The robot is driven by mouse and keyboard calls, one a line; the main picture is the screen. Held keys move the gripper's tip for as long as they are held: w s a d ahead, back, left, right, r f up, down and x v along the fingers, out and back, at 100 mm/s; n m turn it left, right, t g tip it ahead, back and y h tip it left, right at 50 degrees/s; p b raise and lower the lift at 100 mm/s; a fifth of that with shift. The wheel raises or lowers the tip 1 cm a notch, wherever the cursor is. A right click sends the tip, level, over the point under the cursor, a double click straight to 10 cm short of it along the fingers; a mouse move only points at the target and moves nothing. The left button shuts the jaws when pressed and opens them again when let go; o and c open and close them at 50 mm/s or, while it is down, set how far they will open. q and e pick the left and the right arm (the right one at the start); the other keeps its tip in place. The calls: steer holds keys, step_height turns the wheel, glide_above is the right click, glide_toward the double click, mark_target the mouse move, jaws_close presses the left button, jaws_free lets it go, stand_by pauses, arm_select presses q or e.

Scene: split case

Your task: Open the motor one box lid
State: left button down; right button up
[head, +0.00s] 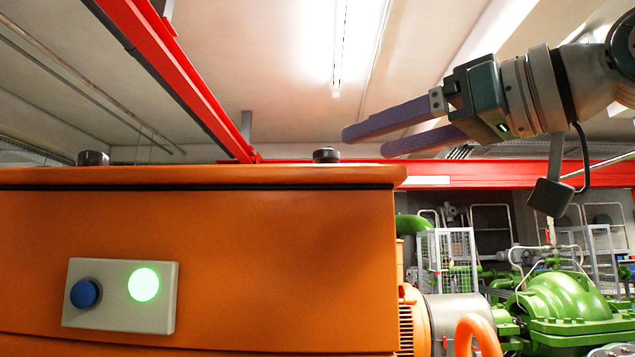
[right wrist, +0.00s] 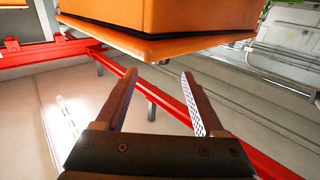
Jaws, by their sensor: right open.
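The orange motor box (head: 230,250) fills the lower left of the head view. Its lid (head: 200,178) lies flat on top, with two dark round knobs, one at the left (head: 93,158) and one near the right end (head: 326,155). My right gripper (head: 362,140) comes in from the upper right, open and empty, with its fingers pointing left at about the height of the right knob. In the right wrist view, the open fingers (right wrist: 160,80) point toward the orange lid edge (right wrist: 160,45), apart from it. My left gripper is not in view.
A grey panel (head: 120,295) with a blue button and a lit green button is on the box front. Red beams (head: 480,172) run behind and overhead. Green pump machinery (head: 565,305) and an orange motor (head: 410,320) stand at the right. The space above the lid looks clear.

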mark_target(335, 152)
steer(key=p+x, duration=0.5)
steer(key=x, duration=0.3)
steer(key=shift+r, duration=0.1)
steer(key=shift+w+a, duration=0.3)
steer(key=shift+a, duration=0.05)
jaws_close()
stand_by(0.9)
